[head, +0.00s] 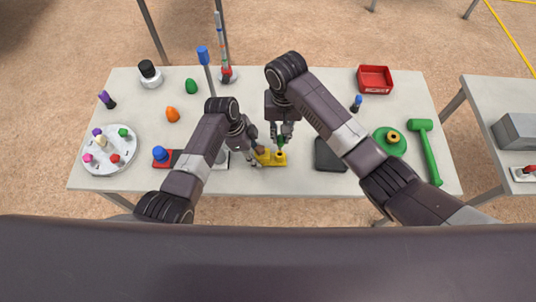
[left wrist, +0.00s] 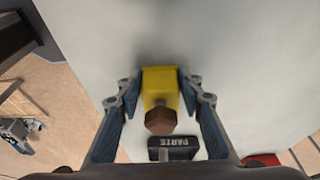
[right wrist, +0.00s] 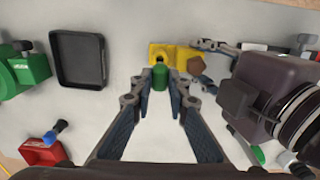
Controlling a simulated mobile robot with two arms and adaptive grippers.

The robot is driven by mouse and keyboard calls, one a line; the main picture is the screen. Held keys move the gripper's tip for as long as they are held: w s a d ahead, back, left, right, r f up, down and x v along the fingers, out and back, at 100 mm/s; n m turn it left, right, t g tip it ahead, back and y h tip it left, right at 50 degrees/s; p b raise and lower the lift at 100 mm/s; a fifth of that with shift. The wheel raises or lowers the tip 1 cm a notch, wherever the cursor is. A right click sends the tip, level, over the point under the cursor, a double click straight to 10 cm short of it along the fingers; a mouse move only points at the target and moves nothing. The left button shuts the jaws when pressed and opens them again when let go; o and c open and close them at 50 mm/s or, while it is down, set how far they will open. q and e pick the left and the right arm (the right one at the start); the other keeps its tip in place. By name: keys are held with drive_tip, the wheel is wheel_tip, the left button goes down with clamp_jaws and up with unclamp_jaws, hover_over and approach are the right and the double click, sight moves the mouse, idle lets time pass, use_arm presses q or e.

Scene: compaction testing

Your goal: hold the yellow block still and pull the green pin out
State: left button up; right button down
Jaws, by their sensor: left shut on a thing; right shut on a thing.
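The yellow block (head: 267,160) lies near the front middle of the table. A brown hexagonal piece (left wrist: 160,121) sits at one end of it. My left gripper (head: 256,159) is shut on the block, with a finger on each side in the left wrist view. The green pin (right wrist: 160,76) is between the fingertips of my right gripper (right wrist: 160,92), which is shut on it. In the head view the right gripper (head: 281,137) points down above the block's round collar (right wrist: 157,58). I cannot tell whether the pin's lower end is still inside the collar.
A black tray (head: 329,167) lies right of the block. Further right are a green disc (head: 381,148) and a green hammer (head: 429,155). A red bin (head: 375,86) stands at the back right. A round tray (head: 108,167) with several pegs is at the left.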

use_arm(q)
drive_tip(key=o, duration=1.4)
drive_tip(key=shift+r, duration=0.1)
drive_tip(key=v, duration=1.2)
